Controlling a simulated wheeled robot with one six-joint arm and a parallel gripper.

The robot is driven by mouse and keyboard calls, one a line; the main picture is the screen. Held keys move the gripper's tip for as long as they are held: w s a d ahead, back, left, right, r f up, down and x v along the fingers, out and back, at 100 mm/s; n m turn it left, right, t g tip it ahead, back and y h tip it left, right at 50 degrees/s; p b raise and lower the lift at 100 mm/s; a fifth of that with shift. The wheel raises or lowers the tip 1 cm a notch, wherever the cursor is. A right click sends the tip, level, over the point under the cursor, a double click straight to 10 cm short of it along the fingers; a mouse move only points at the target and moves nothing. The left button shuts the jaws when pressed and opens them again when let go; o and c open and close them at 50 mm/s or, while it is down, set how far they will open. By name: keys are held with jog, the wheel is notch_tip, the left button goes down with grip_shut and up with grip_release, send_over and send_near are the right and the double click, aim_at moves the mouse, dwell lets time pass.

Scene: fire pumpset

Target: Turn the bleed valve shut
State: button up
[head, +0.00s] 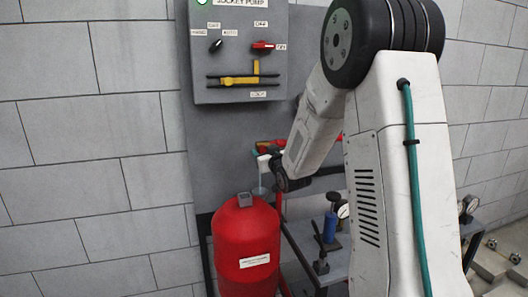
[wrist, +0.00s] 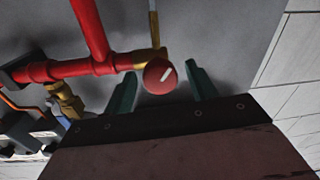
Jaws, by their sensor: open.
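The bleed valve appears to be a round red knob (wrist: 159,76) with a white pointer line slanting up to the right, in the wrist view. It sits by a brass fitting (wrist: 150,59) at the end of a red pipe. My gripper (wrist: 161,82) is open, with one green finger on each side of the knob. Gaps show between the fingers and the knob, and I see no contact. In the head view my gripper (head: 264,166) is just above the red tank, near the wall panel. I cannot make out the knob there.
The red tank (head: 246,248) stands below my gripper. A grey control box (head: 239,50) with switches hangs above on the panel. A bench with a blue part (head: 330,228) and gauges is at the right. Red pipes (wrist: 92,28) run close to the left finger.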

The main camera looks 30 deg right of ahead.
jog(key=shift+w+d, duration=0.15)
jog(key=shift+w, duration=0.5)
jog(key=c, duration=1)
